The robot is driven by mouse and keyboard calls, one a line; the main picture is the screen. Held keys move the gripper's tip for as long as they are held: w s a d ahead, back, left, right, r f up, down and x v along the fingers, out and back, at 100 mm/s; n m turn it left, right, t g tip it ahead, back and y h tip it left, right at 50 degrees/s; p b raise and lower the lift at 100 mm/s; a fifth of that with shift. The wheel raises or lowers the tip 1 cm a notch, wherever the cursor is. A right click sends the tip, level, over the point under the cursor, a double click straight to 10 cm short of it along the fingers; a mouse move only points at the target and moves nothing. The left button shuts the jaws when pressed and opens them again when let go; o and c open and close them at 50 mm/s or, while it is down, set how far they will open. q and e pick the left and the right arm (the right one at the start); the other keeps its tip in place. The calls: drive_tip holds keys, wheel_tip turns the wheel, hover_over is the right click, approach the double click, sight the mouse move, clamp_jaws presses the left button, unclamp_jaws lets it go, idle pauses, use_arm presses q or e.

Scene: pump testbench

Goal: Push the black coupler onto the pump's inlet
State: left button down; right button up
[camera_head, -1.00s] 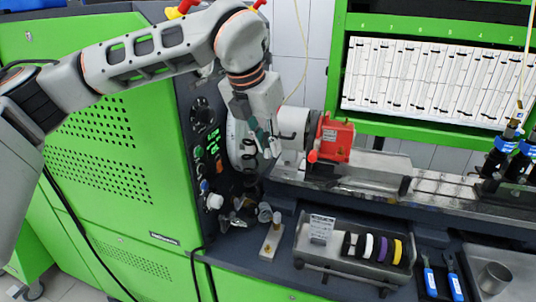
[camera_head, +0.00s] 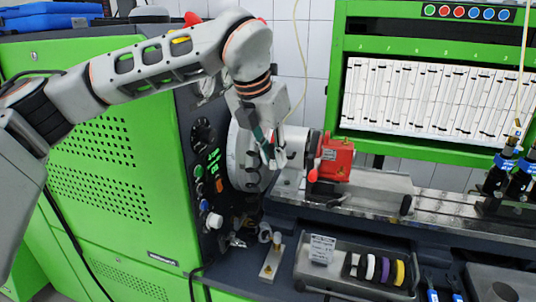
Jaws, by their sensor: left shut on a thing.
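The red pump (camera_head: 336,159) is clamped on the testbench, with a small red knob at its lower left. My left gripper (camera_head: 273,158) points down to the left of the pump, in front of the grey drive housing. It is shut on a small dark part, which I take to be the black coupler. The fingers mostly hide this part. A thin yellowish hose (camera_head: 307,62) runs down toward the gripper. The gripper appears apart from the pump's red body. I cannot make out the inlet or whether the coupler touches it. My right gripper is not in view.
A grey tray (camera_head: 335,285) with black, white, purple and yellow rings stands in front of the rail (camera_head: 445,212). Black-and-blue hose couplers (camera_head: 504,172) stand at the right. The green cabinet (camera_head: 100,195) with its knobs is close on the left.

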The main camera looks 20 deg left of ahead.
use_arm(q)
drive_tip(key=w+d, duration=0.3)
drive_tip(key=d, duration=0.4)
drive_tip(key=w+d, duration=0.4)
drive_tip(key=d, duration=0.4)
drive_tip(key=shift+w, duration=0.3)
drive_tip(key=shift+a, duration=0.2)
